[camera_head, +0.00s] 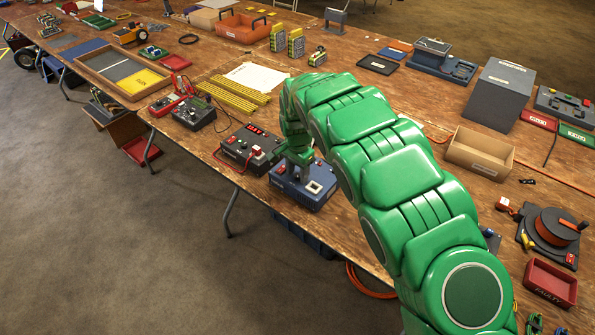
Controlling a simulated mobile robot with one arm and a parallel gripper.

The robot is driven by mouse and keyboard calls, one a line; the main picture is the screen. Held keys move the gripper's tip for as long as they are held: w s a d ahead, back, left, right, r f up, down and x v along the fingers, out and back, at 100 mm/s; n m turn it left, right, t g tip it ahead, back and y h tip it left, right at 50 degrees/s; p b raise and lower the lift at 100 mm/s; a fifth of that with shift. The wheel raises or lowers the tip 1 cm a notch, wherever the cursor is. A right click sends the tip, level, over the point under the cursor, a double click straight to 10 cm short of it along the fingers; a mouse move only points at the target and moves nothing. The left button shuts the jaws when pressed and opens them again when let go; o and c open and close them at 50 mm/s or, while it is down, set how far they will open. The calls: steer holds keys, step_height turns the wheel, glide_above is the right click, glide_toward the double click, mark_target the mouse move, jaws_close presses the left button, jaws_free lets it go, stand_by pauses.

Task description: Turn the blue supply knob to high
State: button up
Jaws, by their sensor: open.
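A blue box (316,200) with a pale square panel on its top sits near the front edge of the long wooden table. My green arm reaches over the table from the lower right. Whether the fingers stand around a knob or touch anything is too small to tell.
A dark box (243,158) with red parts stands just left of the blue box. Another dark box (195,113) lies farther left. Yellow bars (232,97) and a white sheet (258,77) lie behind. An open cardboard box (480,153) stands to the right.

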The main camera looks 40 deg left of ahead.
mark_target(298, 175)
steer(key=shift+r, duration=0.1)
step_height(298, 175, up, 8)
steer(key=shift+f, duration=0.2)
stand_by(0.3)
stand_by(0.4)
steer(key=w+d+r, duration=0.1)
steer(key=d+r, duration=0.3)
steer(key=d, duration=0.5)
steer(key=w+d+r+m+h, duration=0.15)
steer(key=d+r, duration=0.25)
steer(key=d, duration=0.5)
steer(key=w+d+r, duration=0.2)
steer(key=d+r, duration=0.2)
steer(key=d, duration=0.6)
steer(key=s+d+r+g, duration=0.1)
steer(key=s+d+r, duration=0.1)
steer(key=s+d, duration=0.35)
steer(key=s+d+r, duration=0.2)
steer(key=d, duration=0.6)
steer(key=s+d+r+n, duration=0.1)
steer(key=s+d, duration=0.7)
steer(key=s, duration=0.5)
steer(key=s+d+r+n+y, duration=0.1)
steer(key=s+d, duration=0.8)
steer(key=s, duration=0.3)
steer(key=shift+s+g, duration=0.4)
